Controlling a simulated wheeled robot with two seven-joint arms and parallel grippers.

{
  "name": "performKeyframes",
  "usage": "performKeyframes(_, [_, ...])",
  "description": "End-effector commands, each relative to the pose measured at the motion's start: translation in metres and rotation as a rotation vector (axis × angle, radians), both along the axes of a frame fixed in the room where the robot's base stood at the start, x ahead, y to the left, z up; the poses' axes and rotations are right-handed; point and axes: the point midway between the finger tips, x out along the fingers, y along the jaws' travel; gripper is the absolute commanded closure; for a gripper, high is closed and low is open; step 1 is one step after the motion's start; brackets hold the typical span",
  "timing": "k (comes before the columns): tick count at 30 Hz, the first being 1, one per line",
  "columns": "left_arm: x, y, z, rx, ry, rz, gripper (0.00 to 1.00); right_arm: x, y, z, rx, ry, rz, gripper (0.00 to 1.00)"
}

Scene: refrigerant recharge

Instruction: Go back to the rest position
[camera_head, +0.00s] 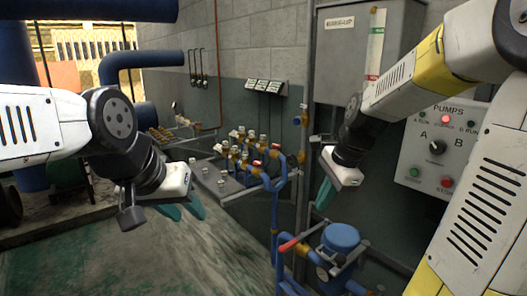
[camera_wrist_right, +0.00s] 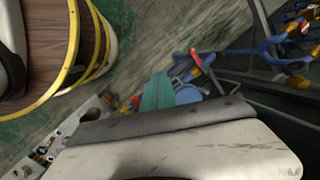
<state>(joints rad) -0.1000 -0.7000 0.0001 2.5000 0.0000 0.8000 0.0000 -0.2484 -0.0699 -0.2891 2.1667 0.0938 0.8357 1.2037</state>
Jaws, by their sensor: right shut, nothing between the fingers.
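My left gripper (camera_head: 187,212) hangs at the left of the head view, with its teal fingers apart and nothing visible between them. My right gripper (camera_head: 322,197) is right of the middle in the head view. Its teal fingers are together, pointing down and left, and hold nothing. They also show in the right wrist view (camera_wrist_right: 157,92). The right gripper appears above and in front of the blue pump unit (camera_head: 341,238), apart from it as far as I can tell.
A pump control panel (camera_head: 440,150) with a knob and buttons is on the right. Blue pipes and brass valves (camera_head: 245,150) stand in the middle. A red-handled lever (camera_head: 297,242) is near the pump unit. A grey cabinet (camera_head: 345,60) hangs behind. The floor (camera_head: 150,265) at lower left is clear.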

Motion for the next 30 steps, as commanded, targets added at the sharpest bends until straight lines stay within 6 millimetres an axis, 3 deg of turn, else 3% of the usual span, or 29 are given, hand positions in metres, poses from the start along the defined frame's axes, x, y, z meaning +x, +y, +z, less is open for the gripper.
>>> performKeyframes(1, [0.000,0.000,0.000,0.000,0.000,0.000,0.64,-0.017,0.002,0.015,-0.020,-0.076,0.129,1.00])
performKeyframes(6, [0.000,0.000,0.000,0.000,0.000,0.000,0.64,-0.068,0.009,0.047,-0.172,-0.312,0.594,1.00])
performKeyframes(12, [0.000,0.000,0.000,0.000,0.000,0.000,0.64,-0.115,0.013,0.061,-0.403,-0.503,1.017,1.00])
performKeyframes(18, [0.000,0.000,0.000,0.000,0.000,0.000,0.64,-0.133,0.014,0.063,-0.529,-0.562,1.207,1.00])
performKeyframes(30, [0.000,0.000,0.000,0.000,0.000,0.000,0.64,-0.134,0.014,0.063,-0.539,-0.566,1.222,1.00])
